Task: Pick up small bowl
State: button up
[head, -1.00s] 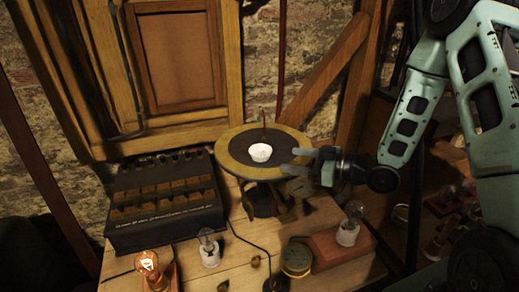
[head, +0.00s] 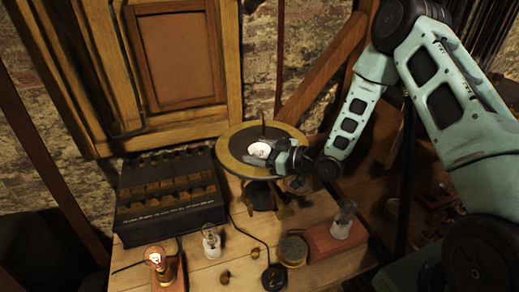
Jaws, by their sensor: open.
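The small white bowl (head: 259,150) sits on the round stand (head: 229,158), which has a dark top and a yellowish rim. My gripper (head: 268,154) reaches in from the right, low over the stand top. Its open fingers are at the bowl's right side and overlap it in the picture. I cannot tell whether they touch the bowl. The bowl's right part is partly hidden by the gripper.
A thin upright rod (head: 263,122) stands at the back of the stand. A black box (head: 170,215) is left on the wooden table (head: 215,272). A lit bulb (head: 156,258), a clear bulb (head: 211,240), a round tin (head: 293,250) and a bulb on a reddish block (head: 330,240) stand in front.

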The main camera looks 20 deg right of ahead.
jog(key=c, duration=0.7)
jog(key=shift+r+b, duration=0.2)
jog(key=shift+b, duration=0.6)
